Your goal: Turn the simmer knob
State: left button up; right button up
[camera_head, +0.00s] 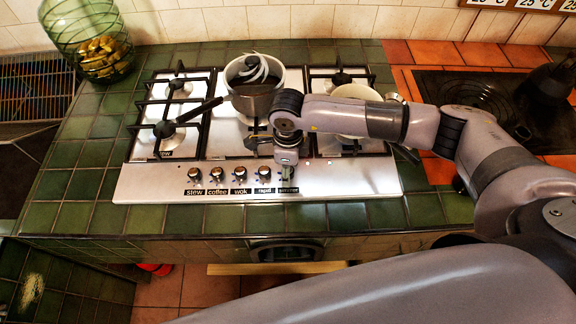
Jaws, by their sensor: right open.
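The stove's steel front panel (345,180) carries a row of knobs with labels: stew, coffee, wok, rapid and a last one at the right. The last label (288,190) is small and looks like "simmer". The simmer knob above it is mostly or wholly hidden by my right gripper (287,172), which reaches down over that spot. My right gripper is open, with its fingers pointing down at the knob's place. I cannot tell whether the fingers touch the knob. The rapid knob (264,172) is close by on the left. My left gripper is not in view.
A steel pot (255,98) stands on a middle burner, with a dark handle sticking out left. A pale pan (352,118) sits behind my right arm. A green glass jar (90,40) stands at the back left. A dark hotplate (470,92) lies to the right.

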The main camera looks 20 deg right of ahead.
jog(key=shift+c, duration=0.2)
grip_shut()
dwell(0.4)
